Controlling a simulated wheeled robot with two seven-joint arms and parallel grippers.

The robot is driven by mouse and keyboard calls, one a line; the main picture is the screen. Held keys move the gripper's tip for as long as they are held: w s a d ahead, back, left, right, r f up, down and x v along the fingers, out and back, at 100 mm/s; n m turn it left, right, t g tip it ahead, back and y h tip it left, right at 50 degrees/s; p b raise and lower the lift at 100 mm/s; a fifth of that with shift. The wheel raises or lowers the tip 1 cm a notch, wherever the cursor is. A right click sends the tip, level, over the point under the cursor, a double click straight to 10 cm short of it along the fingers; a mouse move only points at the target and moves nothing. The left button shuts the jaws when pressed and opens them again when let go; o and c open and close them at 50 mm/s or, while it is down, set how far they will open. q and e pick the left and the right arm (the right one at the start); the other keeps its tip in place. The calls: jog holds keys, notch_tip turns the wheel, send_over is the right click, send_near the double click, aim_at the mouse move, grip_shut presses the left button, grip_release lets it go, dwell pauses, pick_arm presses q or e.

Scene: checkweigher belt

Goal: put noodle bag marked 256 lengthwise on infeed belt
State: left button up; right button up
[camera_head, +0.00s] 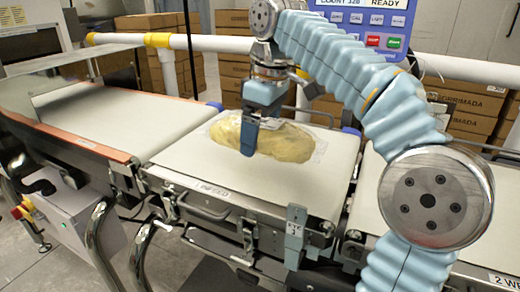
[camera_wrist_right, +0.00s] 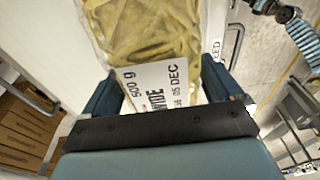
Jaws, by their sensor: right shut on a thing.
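The noodle bag (camera_head: 285,143) is a clear bag of yellow noodles. It is on or just above the infeed belt (camera_head: 305,180), its long side running left to right along the conveyor line. My right gripper (camera_head: 257,122) reaches down over the bag and is shut on it. In the right wrist view, the bag (camera_wrist_right: 150,35) lies between the two dark fingers (camera_wrist_right: 155,95).
Another belt (camera_head: 130,118) with an orange edge adjoins at left. The second belt (camera_head: 400,215) lies to the right, partly behind my arm. A control panel (camera_head: 375,25) stands behind, and stacked cartons (camera_head: 465,105) fill the back. The infeed belt is clear around the bag.

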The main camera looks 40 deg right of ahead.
aim_at(260, 166)
jog(key=shift+w+d+f, duration=0.25)
jog(key=shift+w+f, duration=0.15)
jog(key=shift+f, duration=0.15)
jog(key=shift+w+d+f, duration=0.25)
jog(key=shift+w+f, duration=0.15)
jog(key=shift+f, duration=0.15)
jog(key=f, duration=0.1)
jog(key=f+b, duration=0.1)
jog(key=shift+w+d+f, duration=0.15)
jog(key=shift+d+f, duration=0.05)
jog(key=shift+f, duration=0.55)
jog(key=shift+a+f, duration=0.1)
jog(key=o, duration=1.1)
jog(key=r, duration=0.5)
jog(key=s+r+p, duration=0.1)
jog(key=r, duration=0.1)
jog(key=shift+d+r, duration=0.25)
jog(key=shift+r, duration=0.05)
